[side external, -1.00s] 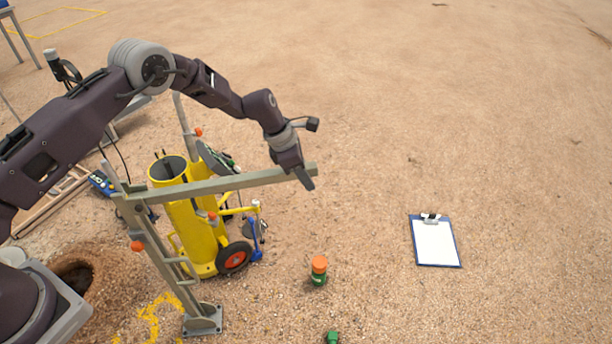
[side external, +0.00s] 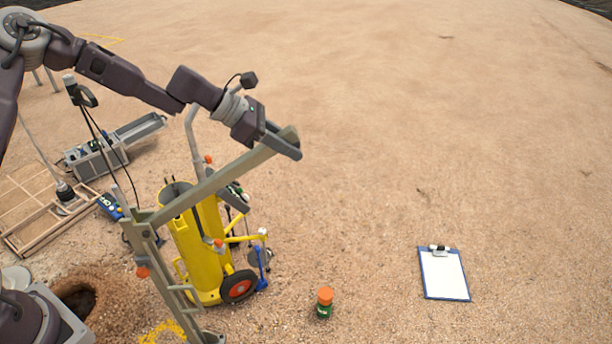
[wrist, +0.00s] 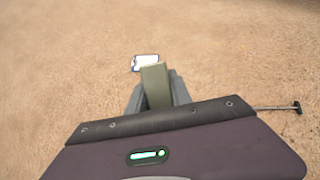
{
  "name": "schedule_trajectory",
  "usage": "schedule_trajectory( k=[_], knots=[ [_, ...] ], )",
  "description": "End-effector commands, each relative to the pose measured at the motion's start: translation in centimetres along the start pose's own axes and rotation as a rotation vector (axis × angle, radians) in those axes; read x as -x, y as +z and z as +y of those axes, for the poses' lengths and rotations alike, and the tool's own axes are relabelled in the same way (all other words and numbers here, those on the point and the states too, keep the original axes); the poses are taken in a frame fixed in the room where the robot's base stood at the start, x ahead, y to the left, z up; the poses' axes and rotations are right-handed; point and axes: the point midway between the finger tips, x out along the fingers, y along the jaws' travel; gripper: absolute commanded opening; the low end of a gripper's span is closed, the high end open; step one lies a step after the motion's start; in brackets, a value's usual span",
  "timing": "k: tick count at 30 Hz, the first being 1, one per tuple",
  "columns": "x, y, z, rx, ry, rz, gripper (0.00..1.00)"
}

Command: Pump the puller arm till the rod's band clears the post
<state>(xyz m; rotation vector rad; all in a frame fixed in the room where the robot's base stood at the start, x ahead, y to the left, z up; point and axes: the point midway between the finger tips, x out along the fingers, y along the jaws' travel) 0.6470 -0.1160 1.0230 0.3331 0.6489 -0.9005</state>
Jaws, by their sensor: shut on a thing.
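The puller arm (side external: 222,180) is a grey-green bar. It slopes up to the right from the top of the post (side external: 163,268), which stands upright on the ground. My gripper (side external: 281,145) is shut on the bar's raised far end. In the wrist view the bar's end (wrist: 154,84) sits between my two grey fingers. A thin grey rod (side external: 121,198) shows at the left of the post's top. I cannot make out the rod's band or tell where it stands against the post.
A yellow wheeled cart (side external: 196,250) with tools stands close behind the bar. A hole (side external: 77,297) lies left of the post. An orange-capped jar (side external: 324,303) and a clipboard (side external: 443,273) lie to the right. The ground at the right is mostly clear.

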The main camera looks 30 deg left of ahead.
Motion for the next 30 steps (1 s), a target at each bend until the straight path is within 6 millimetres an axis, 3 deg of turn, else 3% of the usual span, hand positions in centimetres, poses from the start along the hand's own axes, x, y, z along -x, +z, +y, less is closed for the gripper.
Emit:
schedule_trajectory(
  k=[6,13,19,30],
  knots=[
    [6.0,1.5,0.1,0.002,0.0,-0.147,0.0],
    [10.2,2.1,0.0,0.001,-0.001,-0.249,0.0],
    [11.8,2.3,0.0,0.0,-0.003,-0.29,0.0],
    [12.2,2.3,-0.1,0.001,-0.004,-0.3,0.0]
  ],
)
